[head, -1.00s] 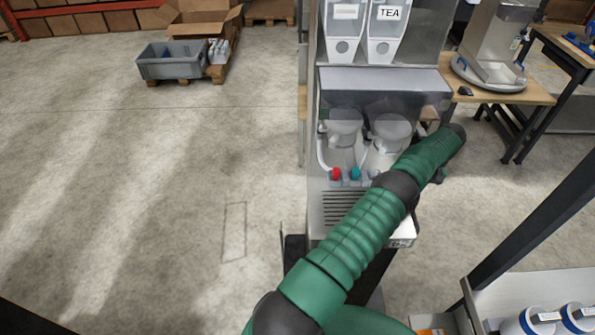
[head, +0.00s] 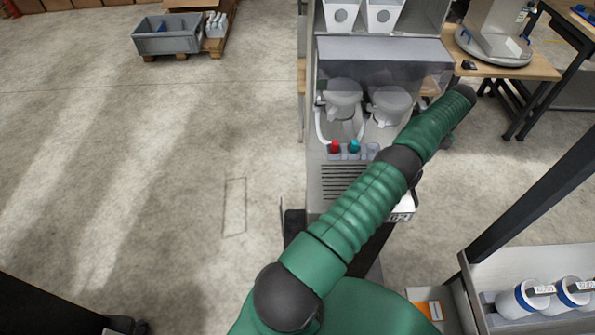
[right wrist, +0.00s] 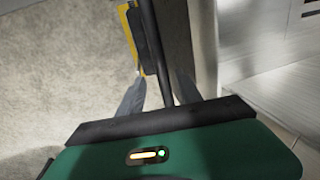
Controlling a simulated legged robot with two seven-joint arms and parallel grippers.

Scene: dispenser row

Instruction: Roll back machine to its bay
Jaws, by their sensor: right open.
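A thin outlined rectangle (head: 234,207) is marked on the floor left of the machine. My left gripper is not seen.
A grey crate (head: 167,43) sits on a pallet at the back left. A wooden bench (head: 520,72) with a metal appliance is at the right. A shelf with white bottles (head: 522,300) is at the lower right. The concrete floor to the left is largely clear.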

